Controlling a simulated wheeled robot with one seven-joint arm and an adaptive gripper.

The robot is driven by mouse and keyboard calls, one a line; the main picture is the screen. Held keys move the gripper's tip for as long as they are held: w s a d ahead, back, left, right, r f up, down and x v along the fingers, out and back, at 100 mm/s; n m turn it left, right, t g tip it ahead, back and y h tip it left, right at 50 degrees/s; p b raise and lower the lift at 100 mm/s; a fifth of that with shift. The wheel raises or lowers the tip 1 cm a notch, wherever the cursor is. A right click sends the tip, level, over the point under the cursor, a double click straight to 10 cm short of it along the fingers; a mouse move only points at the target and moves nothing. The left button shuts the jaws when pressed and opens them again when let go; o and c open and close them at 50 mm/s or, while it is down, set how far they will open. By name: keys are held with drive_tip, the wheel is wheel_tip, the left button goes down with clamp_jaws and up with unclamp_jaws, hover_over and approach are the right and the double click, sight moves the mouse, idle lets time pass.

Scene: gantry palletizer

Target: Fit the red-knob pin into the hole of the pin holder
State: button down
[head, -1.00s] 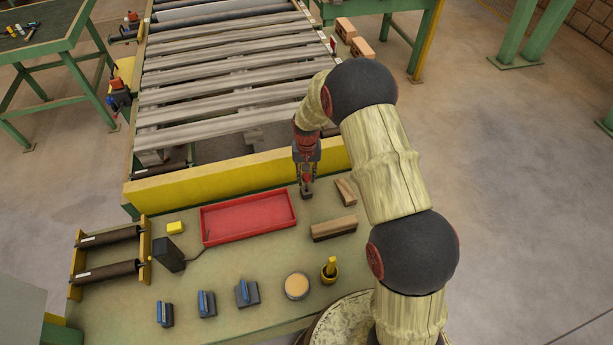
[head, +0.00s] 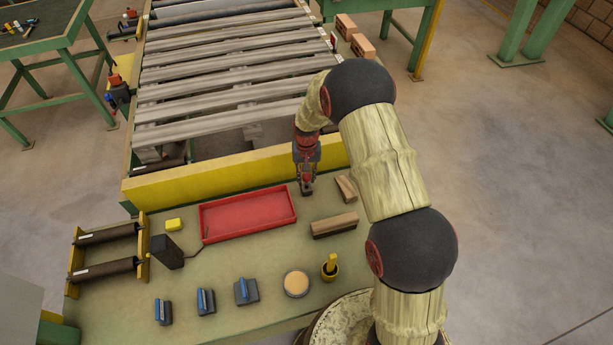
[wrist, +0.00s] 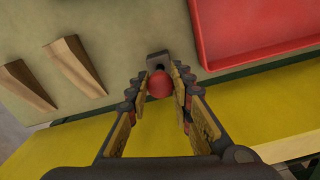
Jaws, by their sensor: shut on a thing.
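My gripper (wrist: 160,86) is shut on the red knob (wrist: 159,84) of the pin, with a finger on each side of it. In the head view my gripper (head: 306,176) points down over the bench near the yellow beam. The pin holder (wrist: 157,60), a small dark grey block, stands on the bench just past the knob in the wrist view. The holder (head: 306,190) also shows just below the fingers in the head view. The knob hides the pin's shaft, so I cannot tell whether its tip is in the hole.
A red tray (head: 247,233) lies left of the gripper. Wooden blocks (head: 334,225) lie to its right. The yellow beam (head: 215,177) runs close behind it. A yellow-handled item in a cup (head: 331,268) and a round tin (head: 296,283) stand at the front.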

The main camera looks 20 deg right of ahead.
drive_tip(key=shift+f+b, duration=0.4)
drive_tip(key=shift+f, duration=0.3)
drive_tip(key=c, duration=1.6)
unclamp_jaws()
drive_tip(key=shift+o, duration=0.5)
drive_tip(key=shift+r, duration=0.1)
wheel_tip(320, 180, up, 12)
